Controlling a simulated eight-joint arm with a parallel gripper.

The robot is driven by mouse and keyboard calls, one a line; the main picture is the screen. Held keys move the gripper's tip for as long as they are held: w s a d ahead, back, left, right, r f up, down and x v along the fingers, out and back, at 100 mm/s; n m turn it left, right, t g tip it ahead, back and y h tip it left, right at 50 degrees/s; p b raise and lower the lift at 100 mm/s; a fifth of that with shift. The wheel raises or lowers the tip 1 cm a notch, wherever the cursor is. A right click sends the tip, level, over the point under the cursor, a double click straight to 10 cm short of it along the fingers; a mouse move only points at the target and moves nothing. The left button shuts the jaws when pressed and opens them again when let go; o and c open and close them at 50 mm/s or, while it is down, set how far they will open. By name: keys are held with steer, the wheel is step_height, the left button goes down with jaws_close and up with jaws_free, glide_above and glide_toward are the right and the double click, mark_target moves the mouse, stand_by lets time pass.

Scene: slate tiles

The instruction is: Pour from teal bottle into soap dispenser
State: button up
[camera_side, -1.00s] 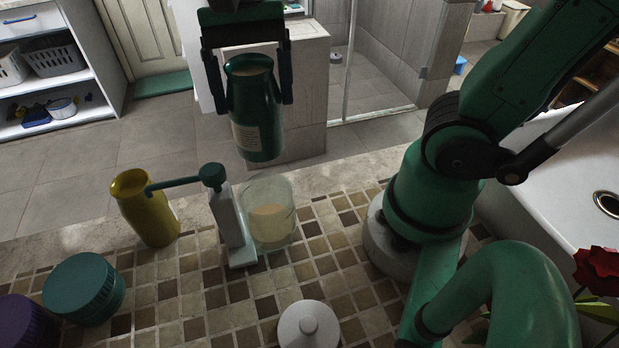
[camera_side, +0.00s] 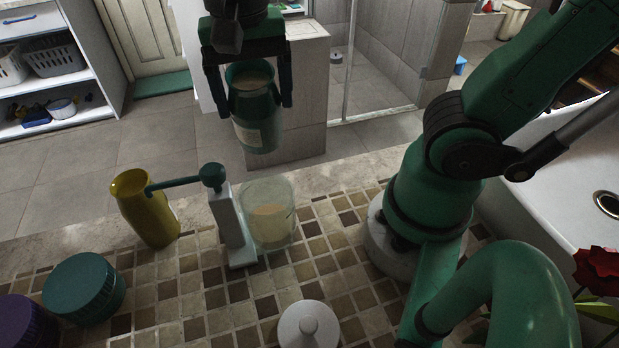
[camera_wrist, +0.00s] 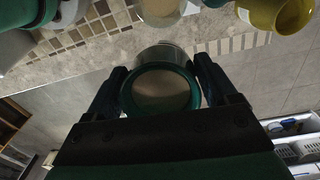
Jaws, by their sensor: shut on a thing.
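The teal bottle (camera_side: 256,122) is held in the air by my gripper (camera_side: 249,100), which is shut around it below the rim. The bottle is slightly tilted, its open mouth facing up, with beige contents inside. Its mouth also shows in the wrist view (camera_wrist: 165,90) between the fingers. Below it on the tiles stands a clear container (camera_side: 284,196) partly filled with beige contents. Beside that container stands a white post (camera_side: 229,228) with a teal head and side arm, like a dispenser pump. I cannot tell whether the two are joined. No stream of liquid shows.
A yellow open vessel (camera_side: 148,212) stands left of the post. A teal ribbed round jar (camera_side: 84,289) and a purple one (camera_side: 22,325) are at the lower left. A white knobbed lid (camera_side: 309,327) lies at the front. A red flower (camera_side: 598,268) is at the right.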

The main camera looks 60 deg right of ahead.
mark_target(258, 132)
steer(key=shift+w+d+f+t+h, duration=0.1)
steer(key=shift+f+t+h, duration=0.4)
steer(key=shift+f, duration=0.45)
steer(key=shift+f+t+h, duration=0.3)
steer(key=shift+f+h, duration=0.3)
steer(key=shift+f, duration=0.3)
steer(key=shift+f+h, duration=0.15)
steer(key=shift+h, duration=0.15)
steer(key=shift+f+t+h, duration=0.35)
steer(key=shift+t+h, duration=0.15)
steer(key=shift+t, duration=0.1)
steer(key=shift+f+t+h, duration=0.3)
steer(key=shift+t+h, duration=0.5)
steer(key=shift+h, duration=0.4)
steer(key=t+h, duration=0.1)
steer(key=h, duration=0.1)
steer(key=shift+a+f+t+h, duration=0.2)
steer(key=shift+t+h, duration=0.1)
steer(key=shift+t, duration=0.1)
steer(key=shift+s+a+r+t+h, duration=0.1)
steer(key=shift+s+r+t+h, duration=0.1)
steer(key=shift+t+h, duration=0.5)
steer(key=shift+s+a+r+t+h, duration=0.15)
steer(key=shift+t+h, duration=0.25)
steer(key=shift+h, duration=0.6)
steer(key=shift+r, duration=0.1)
steer(key=shift+w+d, duration=0.1)
